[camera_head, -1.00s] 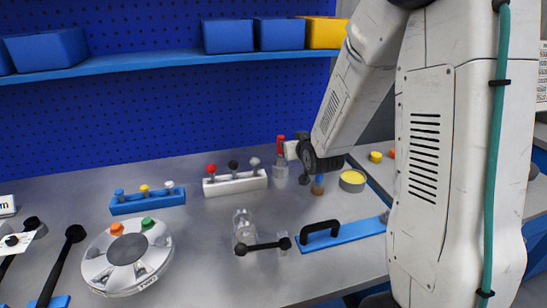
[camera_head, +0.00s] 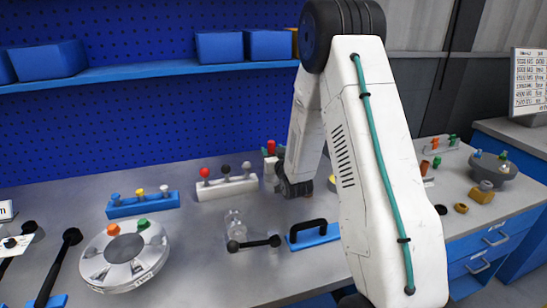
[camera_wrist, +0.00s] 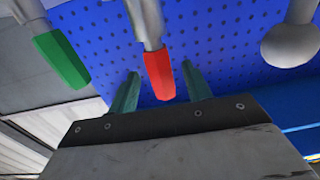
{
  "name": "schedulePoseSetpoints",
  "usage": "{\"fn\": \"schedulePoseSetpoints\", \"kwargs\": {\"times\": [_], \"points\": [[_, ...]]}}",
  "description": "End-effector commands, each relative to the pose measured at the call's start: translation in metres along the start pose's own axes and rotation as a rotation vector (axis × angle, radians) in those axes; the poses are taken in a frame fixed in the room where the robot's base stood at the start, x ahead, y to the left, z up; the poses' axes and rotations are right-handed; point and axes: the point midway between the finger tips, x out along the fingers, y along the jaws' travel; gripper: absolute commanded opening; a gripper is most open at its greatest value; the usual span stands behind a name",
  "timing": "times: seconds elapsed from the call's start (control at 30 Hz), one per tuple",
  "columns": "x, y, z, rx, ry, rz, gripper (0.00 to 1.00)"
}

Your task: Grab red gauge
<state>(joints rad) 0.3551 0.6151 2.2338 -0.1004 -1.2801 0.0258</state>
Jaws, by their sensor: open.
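The red gauge (camera_head: 271,147) stands at the back of the workbench, right of the white knob rack; its lower part is hidden behind my gripper. In the wrist view the red gauge (camera_wrist: 159,75) shows as a red tip on a grey metal stem. My gripper (camera_wrist: 161,70) is open, with one teal finger on each side of the red tip. Gaps show between the tip and both fingers, so it is not gripped. In the head view my gripper (camera_head: 272,153) is small and partly hidden by my dark wrist.
A green-tipped gauge (camera_wrist: 62,60) is left of my fingers in the wrist view, and a pale round knob (camera_wrist: 290,45) is to the right. The white knob rack (camera_head: 227,187) stands close left of my gripper. A black handle on a blue base (camera_head: 313,234) lies in front.

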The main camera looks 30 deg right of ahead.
Motion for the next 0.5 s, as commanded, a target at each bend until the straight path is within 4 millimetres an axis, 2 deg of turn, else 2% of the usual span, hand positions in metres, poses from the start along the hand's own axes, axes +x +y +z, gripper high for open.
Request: {"fn": "schedulePoseSetpoints", "kwargs": {"times": [0.13, 0.37, 0.5], "points": [[0.0135, -0.0009, 0.0001, 0.0, 0.0, -0.001, 0.49], [0.0145, -0.0018, 0.0001, 0.0, -0.001, -0.002, 0.49], [0.0144, -0.0019, 0.0, 0.0, -0.001, -0.002, 0.1]]}}
